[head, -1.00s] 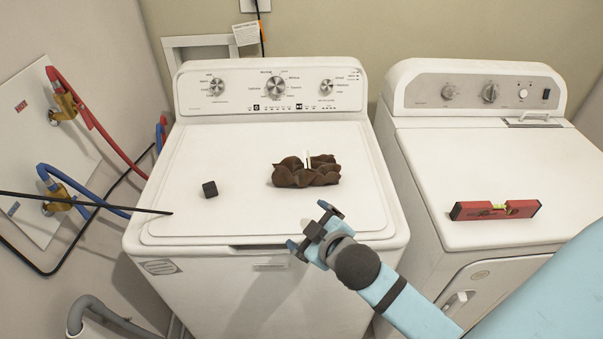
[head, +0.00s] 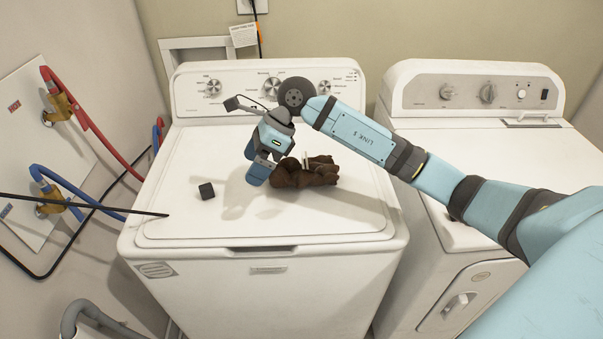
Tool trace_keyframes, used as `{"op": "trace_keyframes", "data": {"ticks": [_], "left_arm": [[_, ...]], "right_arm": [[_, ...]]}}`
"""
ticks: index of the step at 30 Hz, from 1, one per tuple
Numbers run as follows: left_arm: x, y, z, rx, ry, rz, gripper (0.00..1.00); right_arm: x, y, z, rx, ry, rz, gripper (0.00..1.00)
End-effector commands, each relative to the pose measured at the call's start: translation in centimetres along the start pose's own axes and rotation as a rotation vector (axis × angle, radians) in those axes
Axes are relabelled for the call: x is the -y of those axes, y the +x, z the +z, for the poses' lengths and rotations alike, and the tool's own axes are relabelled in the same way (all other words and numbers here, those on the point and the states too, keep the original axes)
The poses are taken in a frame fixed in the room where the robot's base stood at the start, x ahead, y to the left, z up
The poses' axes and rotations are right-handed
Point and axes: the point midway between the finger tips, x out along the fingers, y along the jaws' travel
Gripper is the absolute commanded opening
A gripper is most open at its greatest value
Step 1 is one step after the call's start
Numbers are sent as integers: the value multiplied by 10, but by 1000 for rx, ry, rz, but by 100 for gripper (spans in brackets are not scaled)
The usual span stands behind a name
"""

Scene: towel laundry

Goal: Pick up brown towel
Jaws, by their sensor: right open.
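The brown towel (head: 312,177) lies crumpled on the white lid of the left machine, right of the lid's middle. My right gripper (head: 260,168) points down at the towel's left end, with its jaws open. It covers part of that end, and I cannot tell whether the fingers touch the cloth. My left gripper is not in view.
A small black cube (head: 206,190) sits on the lid (head: 200,222) left of the towel. The washer's control panel (head: 228,88) rises behind. A second white machine (head: 540,150) stands at right, partly covered by my right arm. Red and blue hoses (head: 92,136) hang at left.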

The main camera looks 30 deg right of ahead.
Motion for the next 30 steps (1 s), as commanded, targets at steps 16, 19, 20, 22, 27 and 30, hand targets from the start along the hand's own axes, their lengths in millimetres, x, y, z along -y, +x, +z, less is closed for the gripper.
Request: {"op": "trace_keyframes", "data": {"ticks": [16, 19, 20, 22, 27, 30], "left_arm": [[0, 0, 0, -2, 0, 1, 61], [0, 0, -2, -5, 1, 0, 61], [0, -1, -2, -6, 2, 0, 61], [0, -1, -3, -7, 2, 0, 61], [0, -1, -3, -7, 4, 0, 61], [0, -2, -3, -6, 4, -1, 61]], "right_arm": [[72, -93, -83, -619, 48, -235, 100], [76, -76, -95, -617, 48, -233, 100], [77, -71, -98, -618, 48, -232, 100], [80, -61, -106, -617, 47, -234, 100], [84, -47, -115, -615, 46, -236, 100], [84, -43, -118, -613, 46, -235, 100]]}}
